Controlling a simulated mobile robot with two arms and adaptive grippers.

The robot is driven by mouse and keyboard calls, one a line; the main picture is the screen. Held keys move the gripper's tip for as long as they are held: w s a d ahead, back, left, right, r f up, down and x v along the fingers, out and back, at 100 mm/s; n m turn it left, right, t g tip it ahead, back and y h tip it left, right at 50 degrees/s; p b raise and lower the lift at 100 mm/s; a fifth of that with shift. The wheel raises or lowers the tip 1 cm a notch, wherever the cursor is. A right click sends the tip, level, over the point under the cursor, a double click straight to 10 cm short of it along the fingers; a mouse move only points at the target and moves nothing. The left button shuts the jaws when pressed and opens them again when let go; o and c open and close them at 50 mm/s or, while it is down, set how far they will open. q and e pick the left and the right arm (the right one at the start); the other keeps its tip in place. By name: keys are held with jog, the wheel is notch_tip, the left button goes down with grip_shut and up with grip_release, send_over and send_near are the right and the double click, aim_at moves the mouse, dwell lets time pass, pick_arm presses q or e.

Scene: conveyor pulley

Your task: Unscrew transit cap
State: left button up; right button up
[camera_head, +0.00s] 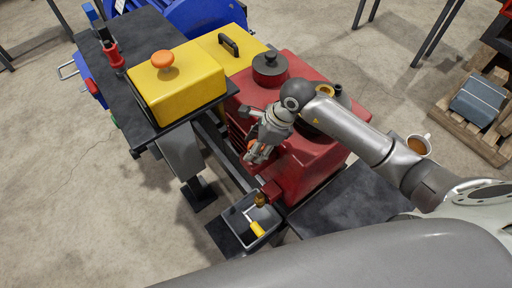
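My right arm comes in from the right, and its gripper (258,153) points down by the front left side of a red housing (315,150). A small orange part (251,145) shows at the fingers; I cannot tell whether it is the transit cap or whether the fingers touch it. The fingers are too small to show whether they are open or shut. A black round cap with a knob (270,68) sits on top of the housing. Another dark round fitting with a yellow ring (328,90) is partly hidden behind my arm. My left gripper is out of view.
A grey tray (236,224) with a yellow-handled tool (257,229) lies below, near a brass fitting (260,199). A yellow box with an orange mushroom button (162,60) stands left. A cup (419,144) is at right, beside my arm. A pallet (470,110) lies far right.

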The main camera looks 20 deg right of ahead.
jog(key=shift+r+p, duration=0.4)
jog(key=shift+r, duration=0.35)
dwell(0.4)
jog(key=shift+r+p, duration=1.05)
jog(key=shift+r, duration=0.9)
